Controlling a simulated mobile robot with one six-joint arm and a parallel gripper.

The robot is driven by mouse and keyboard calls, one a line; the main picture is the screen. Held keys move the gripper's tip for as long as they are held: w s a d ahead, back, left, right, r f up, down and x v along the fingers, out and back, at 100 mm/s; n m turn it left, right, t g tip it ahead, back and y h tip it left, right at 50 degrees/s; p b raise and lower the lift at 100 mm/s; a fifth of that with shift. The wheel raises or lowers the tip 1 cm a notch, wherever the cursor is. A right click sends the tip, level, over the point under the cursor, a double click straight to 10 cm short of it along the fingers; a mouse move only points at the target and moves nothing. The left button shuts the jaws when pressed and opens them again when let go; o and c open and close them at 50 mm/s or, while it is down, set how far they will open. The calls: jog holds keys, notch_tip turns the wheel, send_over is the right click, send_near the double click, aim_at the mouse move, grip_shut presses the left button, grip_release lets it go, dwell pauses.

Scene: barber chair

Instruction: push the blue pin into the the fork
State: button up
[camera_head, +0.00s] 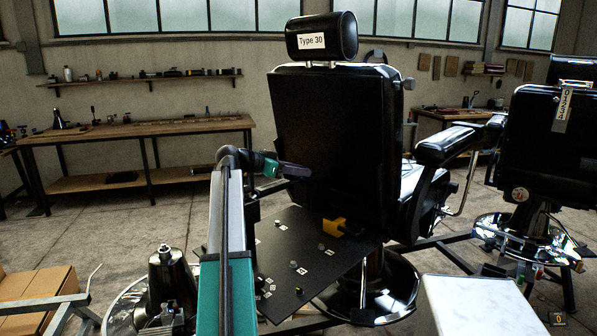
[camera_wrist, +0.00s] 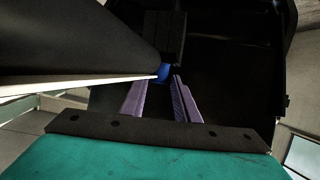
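The blue pin (camera_wrist: 163,72) shows as a small blue patch in the wrist view, just beyond and between my fingertips. Its left side is partly hidden by a dark shape. My gripper (camera_wrist: 165,82) has two purple fingers standing apart with a gap between them. I cannot tell whether either touches the pin. Behind the pin is a dark block (camera_wrist: 165,35); I cannot tell whether it is the fork. In the head view, my gripper (camera_head: 296,171) is at the lower left of the black chair back (camera_head: 335,120). The pin cannot be made out there.
A large dark rounded part with a pale edge (camera_wrist: 80,85) fills the wrist view's left side, close to my left finger. A black board (camera_head: 320,262) with small parts and a yellow piece (camera_head: 335,227) lies below my gripper. Another chair (camera_head: 545,140) stands right.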

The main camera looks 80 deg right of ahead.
jog(key=shift+o, duration=1)
jog(key=shift+f, duration=0.1)
jog(key=b+v, duration=0.1)
jog(key=v, duration=1.2)
jog(key=shift+w+a+r, duration=0.2)
jog(key=shift+w+r, duration=0.05)
jog(key=shift+w, duration=0.05)
